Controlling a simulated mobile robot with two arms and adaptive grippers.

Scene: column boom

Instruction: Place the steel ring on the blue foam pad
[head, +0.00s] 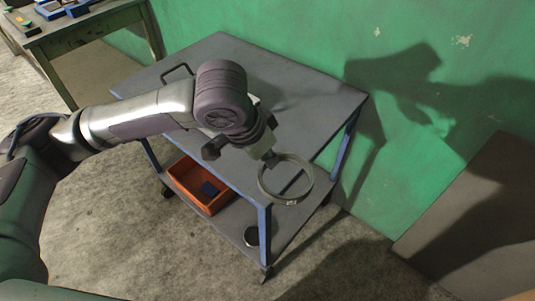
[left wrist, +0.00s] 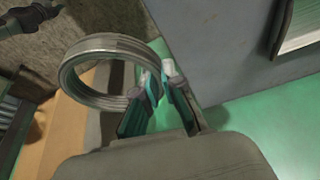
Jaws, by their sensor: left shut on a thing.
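The steel ring (head: 290,202) is a thin, pale metal band. In the head view it hangs tilted in the air beyond the front right edge of the cart top. My left gripper (head: 269,158) is shut on the ring's upper left rim. In the left wrist view, the fingertips of the left gripper (left wrist: 161,83) pinch the right side of the ring (left wrist: 69,76). I cannot make out a blue foam pad for certain. My right gripper is not clearly in view.
The grey cart top (head: 215,55) looks mostly clear, with a dark handle (head: 177,72) at its left. A table (head: 85,28) stands top left. A green wall is behind.

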